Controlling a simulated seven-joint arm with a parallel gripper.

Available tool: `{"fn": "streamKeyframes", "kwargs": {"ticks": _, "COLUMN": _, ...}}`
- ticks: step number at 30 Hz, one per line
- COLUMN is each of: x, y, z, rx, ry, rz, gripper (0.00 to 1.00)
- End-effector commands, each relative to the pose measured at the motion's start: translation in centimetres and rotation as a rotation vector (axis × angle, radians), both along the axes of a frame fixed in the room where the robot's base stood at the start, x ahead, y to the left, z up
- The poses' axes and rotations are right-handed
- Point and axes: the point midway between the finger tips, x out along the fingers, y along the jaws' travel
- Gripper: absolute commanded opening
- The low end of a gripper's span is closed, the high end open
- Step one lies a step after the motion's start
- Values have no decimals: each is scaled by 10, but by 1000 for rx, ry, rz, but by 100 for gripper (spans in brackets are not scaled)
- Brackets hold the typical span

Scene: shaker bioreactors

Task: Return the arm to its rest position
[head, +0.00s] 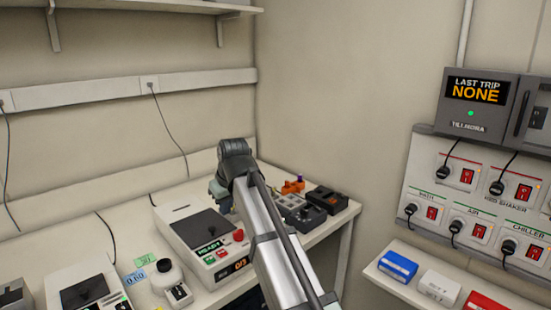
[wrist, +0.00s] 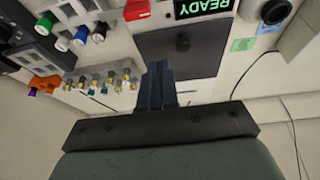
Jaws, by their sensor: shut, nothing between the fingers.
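My arm (head: 270,245) reaches up from the bottom of the head view and bends over at its dark grey wrist joint, above the bench. My gripper (wrist: 158,72) shows in the wrist view with its dark blue fingers together and nothing between them. It points toward the bench equipment, in front of a machine with a dark lid (wrist: 180,50). In the head view only a bluish part of the gripper (head: 217,190) shows beside the wrist, and its fingertips cannot be made out.
A white machine with a lit READY display (head: 209,247) stands left of my arm. Racks (head: 288,201), an orange holder (head: 292,187) and black boxes (head: 327,200) stand right of the wrist. A switch panel (head: 450,170) and a shelf (head: 385,278) with coloured boxes are at the right.

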Motion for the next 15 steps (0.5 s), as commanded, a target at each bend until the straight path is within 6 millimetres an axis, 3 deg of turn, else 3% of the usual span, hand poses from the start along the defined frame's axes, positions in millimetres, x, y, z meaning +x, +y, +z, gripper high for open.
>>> {"fn": "streamKeyframes", "kwargs": {"ticks": 1, "x": -19, "y": -29, "z": -22, "rx": -5, "ry": -14, "rz": -59, "gripper": 0}}
{"fn": "streamKeyframes", "kwargs": {"ticks": 3, "x": -31, "y": -59, "z": -42, "rx": -11, "ry": -36, "rz": -145, "gripper": 0}}
{"fn": "streamKeyframes", "kwargs": {"ticks": 9, "x": -56, "y": -127, "z": -99, "rx": -31, "ry": -72, "rz": -336, "gripper": 0}}
{"fn": "streamKeyframes", "kwargs": {"ticks": 15, "x": -56, "y": -151, "z": -152, "rx": -60, "ry": -30, "rz": -395, "gripper": 0}}
